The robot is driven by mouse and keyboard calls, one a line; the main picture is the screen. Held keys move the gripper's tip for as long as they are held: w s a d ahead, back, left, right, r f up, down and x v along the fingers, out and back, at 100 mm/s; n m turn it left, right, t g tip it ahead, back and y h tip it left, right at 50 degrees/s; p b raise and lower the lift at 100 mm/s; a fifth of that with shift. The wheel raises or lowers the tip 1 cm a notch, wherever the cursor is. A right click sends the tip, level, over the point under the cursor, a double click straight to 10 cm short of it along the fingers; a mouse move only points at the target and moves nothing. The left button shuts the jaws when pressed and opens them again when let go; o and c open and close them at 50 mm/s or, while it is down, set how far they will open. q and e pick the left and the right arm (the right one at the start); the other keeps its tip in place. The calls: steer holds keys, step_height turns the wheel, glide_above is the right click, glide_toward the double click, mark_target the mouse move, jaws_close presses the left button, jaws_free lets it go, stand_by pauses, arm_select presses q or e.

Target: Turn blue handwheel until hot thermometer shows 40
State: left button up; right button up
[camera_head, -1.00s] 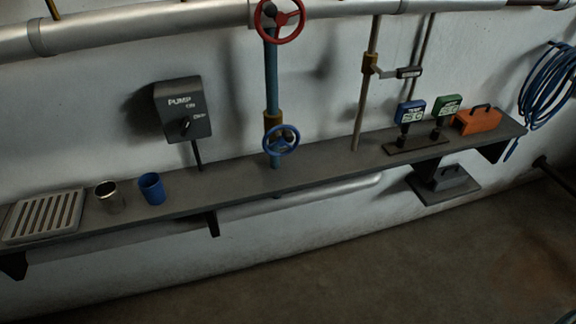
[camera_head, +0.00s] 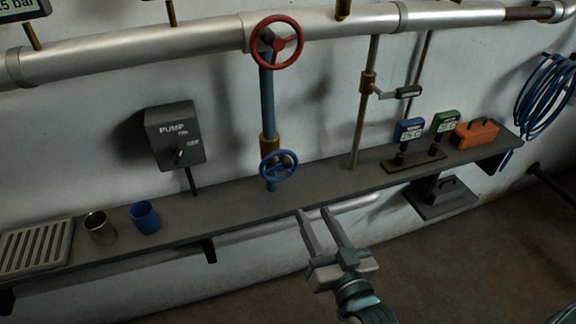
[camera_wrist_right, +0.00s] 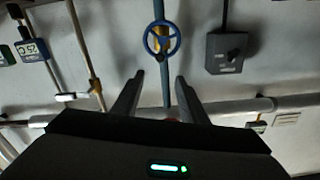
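The blue handwheel (camera_head: 279,166) sits on a vertical blue pipe above the shelf; it also shows in the right wrist view (camera_wrist_right: 161,40). My right gripper (camera_head: 315,211) is open and empty, in front of the shelf edge, below and right of the handwheel and apart from it. In the wrist view its two fingers (camera_wrist_right: 159,78) point towards the wheel. Two small displays, one blue (camera_head: 409,131) and one green (camera_head: 446,122), stand on the shelf's right part. Both seem to read about 25 C; which is the hot thermometer is unclear. My left gripper is out of view.
A red handwheel (camera_head: 277,42) is above on the same pipe. A pump switch box (camera_head: 175,135) is left. The shelf (camera_head: 230,205) carries a metal cup (camera_head: 100,228), a blue cup (camera_head: 145,217), a slatted tray (camera_head: 68,228) and an orange box (camera_head: 476,134). The shelf below the handwheel is clear.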

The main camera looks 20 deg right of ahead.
steer(key=shift+w, duration=0.1)
stand_by(0.3)
steer(key=p, duration=0.5)
glide_toward(289, 167)
steer(key=w, duration=0.8)
steer(key=shift+a+r, duration=0.15)
steer(key=shift+w, duration=0.65)
